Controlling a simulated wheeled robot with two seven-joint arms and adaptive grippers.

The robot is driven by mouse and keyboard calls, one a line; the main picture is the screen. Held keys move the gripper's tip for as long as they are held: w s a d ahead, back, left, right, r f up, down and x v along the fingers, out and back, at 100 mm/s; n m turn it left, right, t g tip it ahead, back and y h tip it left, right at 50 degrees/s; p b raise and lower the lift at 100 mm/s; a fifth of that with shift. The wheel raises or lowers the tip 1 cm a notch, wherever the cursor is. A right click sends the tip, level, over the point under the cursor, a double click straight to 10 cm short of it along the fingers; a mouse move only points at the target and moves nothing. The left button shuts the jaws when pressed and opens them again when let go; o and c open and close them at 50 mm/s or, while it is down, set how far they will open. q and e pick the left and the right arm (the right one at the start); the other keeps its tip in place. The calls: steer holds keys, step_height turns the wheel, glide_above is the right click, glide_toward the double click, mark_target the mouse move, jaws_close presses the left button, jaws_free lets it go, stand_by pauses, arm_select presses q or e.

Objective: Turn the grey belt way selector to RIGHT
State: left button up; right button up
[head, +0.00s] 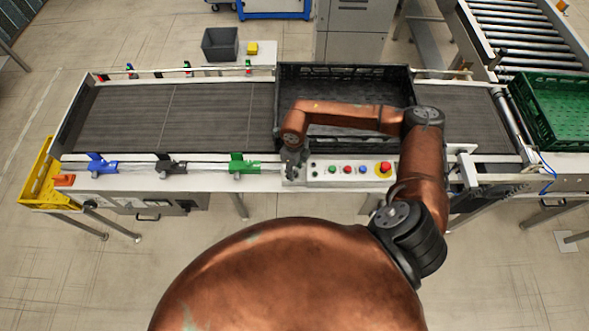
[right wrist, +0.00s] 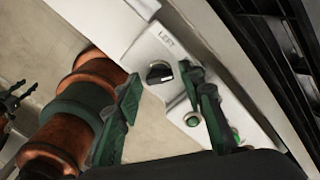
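The selector (right wrist: 158,72) is a dark round knob with a pale mark, on a light panel in the right wrist view. The word LEFT is printed on the panel above it; no RIGHT label shows. My right gripper (right wrist: 160,78) is open, its two green fingers apart with the knob showing between their tips. I cannot tell whether they touch it. In the head view my right gripper (head: 293,165) is over the left end of the control panel (head: 322,182) and hides the knob. A small dark claw shape at the wrist view's left edge may be my left gripper (right wrist: 10,105).
The panel has several coloured buttons, including a red stop button (head: 384,168). A black crate (head: 345,72) stands on the belt (head: 215,115) behind my right arm. A green crate (head: 560,105) is at right. Blue (head: 101,164), black and green (head: 244,164) parts line the front rail.

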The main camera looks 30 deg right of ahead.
steer(key=shift+o, duration=0.4)
step_height(320, 180, up, 12)
stand_by(0.4)
steer(key=shift+f, duration=0.1)
stand_by(0.4)
